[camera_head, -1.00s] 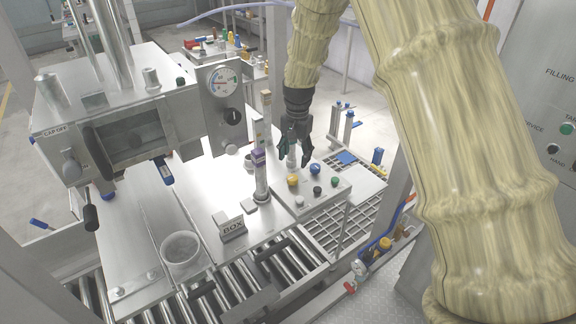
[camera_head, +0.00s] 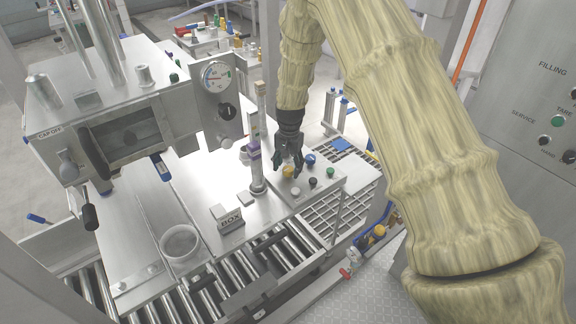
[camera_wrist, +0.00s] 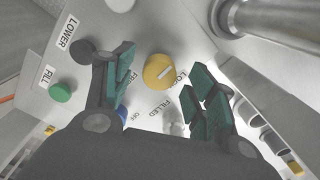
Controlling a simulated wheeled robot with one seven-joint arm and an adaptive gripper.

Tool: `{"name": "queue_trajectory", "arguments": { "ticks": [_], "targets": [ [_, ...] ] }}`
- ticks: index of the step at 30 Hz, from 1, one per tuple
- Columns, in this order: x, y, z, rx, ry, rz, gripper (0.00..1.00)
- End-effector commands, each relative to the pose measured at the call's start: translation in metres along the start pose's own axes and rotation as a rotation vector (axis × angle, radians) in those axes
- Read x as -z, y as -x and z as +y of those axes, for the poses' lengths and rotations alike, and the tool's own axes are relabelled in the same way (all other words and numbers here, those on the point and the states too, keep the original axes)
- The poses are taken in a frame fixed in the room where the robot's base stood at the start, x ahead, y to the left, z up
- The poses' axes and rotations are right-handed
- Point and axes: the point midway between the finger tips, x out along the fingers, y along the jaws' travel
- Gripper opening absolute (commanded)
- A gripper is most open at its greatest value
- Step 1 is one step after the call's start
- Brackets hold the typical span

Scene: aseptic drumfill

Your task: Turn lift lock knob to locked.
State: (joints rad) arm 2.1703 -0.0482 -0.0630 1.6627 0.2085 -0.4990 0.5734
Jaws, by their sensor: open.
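In the head view the knob (camera_head: 288,172) is just below my gripper (camera_head: 290,164). My gripper (camera_wrist: 160,66) is open, with dark green finger pads on either side of the knob. I see gaps between pads and knob in the wrist view; their height above the panel is unclear.
Blue (camera_head: 309,159), green (camera_head: 331,170), black (camera_head: 313,183) and white (camera_head: 295,191) controls stand close around the knob. The roller conveyor (camera_head: 250,280) runs in front.

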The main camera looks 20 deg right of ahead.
Motion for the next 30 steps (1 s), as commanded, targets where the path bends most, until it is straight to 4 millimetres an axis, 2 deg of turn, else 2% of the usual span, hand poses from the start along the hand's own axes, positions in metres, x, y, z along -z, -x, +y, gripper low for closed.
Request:
{"name": "queue_trajectory", "arguments": {
  "ticks": [6,14,17,22,30],
  "targets": [
    [-0.0001,-0.0096,0.0004,0.000,0.000,0.000,0.56],
    [0.0000,-0.0106,0.0003,0.000,0.000,0.000,0.56],
    [0.0000,-0.0106,0.0003,0.000,0.000,0.000,0.42],
    [0.0000,-0.0105,0.0004,0.000,0.000,0.000,0.11],
    [0.0001,-0.0106,0.0006,0.000,0.016,-0.001,0.11]
  ]
}}
